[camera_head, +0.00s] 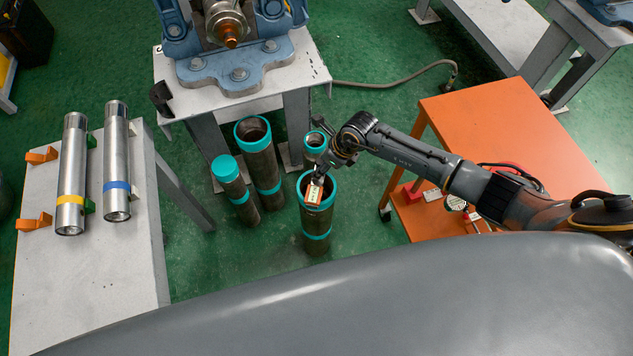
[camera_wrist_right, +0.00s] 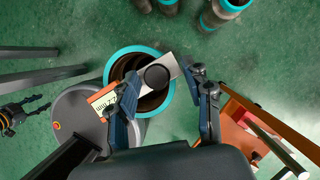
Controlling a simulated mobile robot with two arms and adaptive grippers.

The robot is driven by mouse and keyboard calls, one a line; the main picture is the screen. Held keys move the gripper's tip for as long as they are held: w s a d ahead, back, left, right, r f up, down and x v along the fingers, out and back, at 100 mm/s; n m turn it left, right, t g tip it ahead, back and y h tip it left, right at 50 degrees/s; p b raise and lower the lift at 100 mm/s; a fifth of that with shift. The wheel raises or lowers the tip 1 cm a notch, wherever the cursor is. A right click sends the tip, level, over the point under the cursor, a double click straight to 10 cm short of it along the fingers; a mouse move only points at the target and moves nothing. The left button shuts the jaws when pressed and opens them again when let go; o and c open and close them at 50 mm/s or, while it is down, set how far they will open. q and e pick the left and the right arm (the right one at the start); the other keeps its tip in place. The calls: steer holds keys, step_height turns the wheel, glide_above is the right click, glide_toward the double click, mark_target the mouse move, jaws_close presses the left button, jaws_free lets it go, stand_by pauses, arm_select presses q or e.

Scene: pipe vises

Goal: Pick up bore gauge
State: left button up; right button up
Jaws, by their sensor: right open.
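Several other turquoise-banded pipes (camera_head: 256,150) stand close by on the green floor. An orange table (camera_head: 490,110) is at the right, under my arm. A grey bench (camera_head: 40,285) with two metal cylinders is at the left. A vise stand (camera_head: 295,60) is behind.

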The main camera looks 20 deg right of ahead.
jaws_close()
steer(key=shift+r, duration=0.1)
